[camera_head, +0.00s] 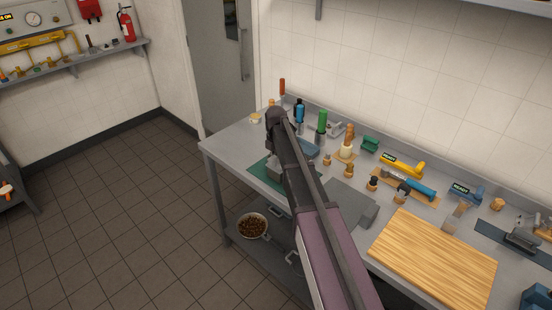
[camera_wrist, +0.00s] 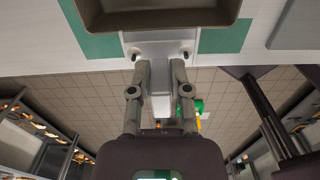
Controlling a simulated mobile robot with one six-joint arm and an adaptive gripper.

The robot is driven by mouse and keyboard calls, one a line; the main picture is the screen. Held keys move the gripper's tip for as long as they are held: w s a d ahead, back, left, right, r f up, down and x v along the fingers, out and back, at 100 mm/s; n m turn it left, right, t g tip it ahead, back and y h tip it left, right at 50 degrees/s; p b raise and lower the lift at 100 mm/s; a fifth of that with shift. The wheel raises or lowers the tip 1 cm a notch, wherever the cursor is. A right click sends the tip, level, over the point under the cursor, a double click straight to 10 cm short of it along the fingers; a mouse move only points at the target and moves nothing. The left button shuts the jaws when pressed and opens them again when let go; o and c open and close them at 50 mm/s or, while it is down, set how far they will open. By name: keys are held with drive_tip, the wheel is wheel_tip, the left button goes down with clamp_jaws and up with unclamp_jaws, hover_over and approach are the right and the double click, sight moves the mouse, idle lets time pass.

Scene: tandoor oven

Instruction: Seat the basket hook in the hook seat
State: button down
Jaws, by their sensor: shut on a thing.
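My gripper (camera_wrist: 158,65) points up the wrist view, with its two fingers closed around a pale grey piece (camera_wrist: 161,90). This piece runs between the fingers and joins or touches a wider light grey block (camera_wrist: 161,45) with a dark dot at each side. Just above that is a brown-rimmed open container (camera_wrist: 155,19) over a green mat. I cannot tell which of these parts is the basket hook and which the hook seat. In the head view my arm hides the gripper, and a grey block (camera_head: 273,173) shows beside the arm.
The green mat (camera_head: 262,180) lies at the left end of the bench. A wooden board (camera_head: 435,258) lies at the right; tools and small holders crowd the back. A bowl of brown pieces (camera_head: 252,227) sits on the lower shelf. Floor to the left is clear.

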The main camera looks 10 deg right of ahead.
drive_tip(key=shift+f+b, duration=0.5)
drive_tip(key=shift+f, duration=0.1)
drive_tip(key=shift+c, duration=2.4)
unclamp_jaws()
drive_tip(key=shift+r, duration=0.1)
wheel_tip(320, 180, up, 8)
drive_tip(key=p, duration=0.8)
drive_tip(key=shift+s, duration=0.1)
drive_tip(key=s+f+m+b, duration=0.2)
drive_tip(key=s+m, duration=1)
drive_tip(key=s, duration=0.2)
drive_tip(key=s+f+m+b, duration=0.3)
drive_tip(key=s+m, duration=1)
drive_tip(key=s, duration=0.2)
drive_tip(key=shift+a, duration=0.2)
